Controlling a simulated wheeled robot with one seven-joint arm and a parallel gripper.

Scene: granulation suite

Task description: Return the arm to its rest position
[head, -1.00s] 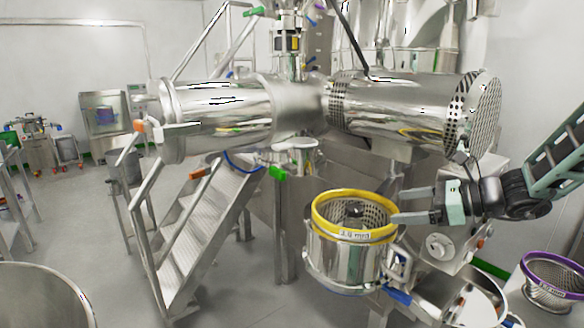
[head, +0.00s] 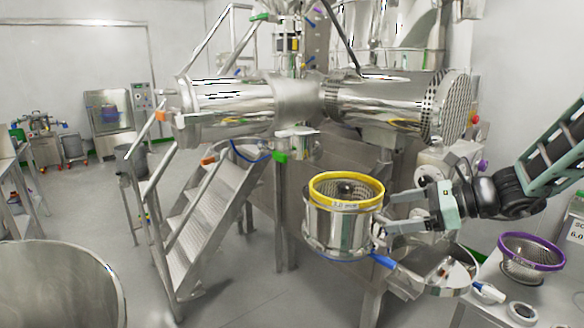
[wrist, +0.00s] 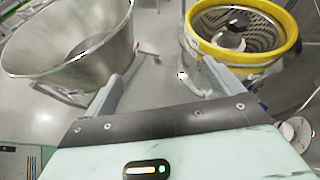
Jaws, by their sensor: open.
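My gripper (head: 408,212) is open and empty in the head view, just right of the yellow-rimmed sieve basket (head: 345,188). The basket sits in a steel housing (head: 335,228) in front of the large machine. In the wrist view my gripper's two fingers (wrist: 155,90) are spread apart with nothing between them. The yellow-rimmed basket also shows there at the upper right, behind the right finger. My arm (head: 510,192) reaches in from the right side of the head view.
A purple-rimmed sieve basket (head: 532,252) stands on a bench at the lower right. A steel drum (head: 65,285) is at the lower left. Metal steps (head: 205,215) and a horizontal cylinder (head: 235,108) stand left of the housing. Open floor lies between drum and steps.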

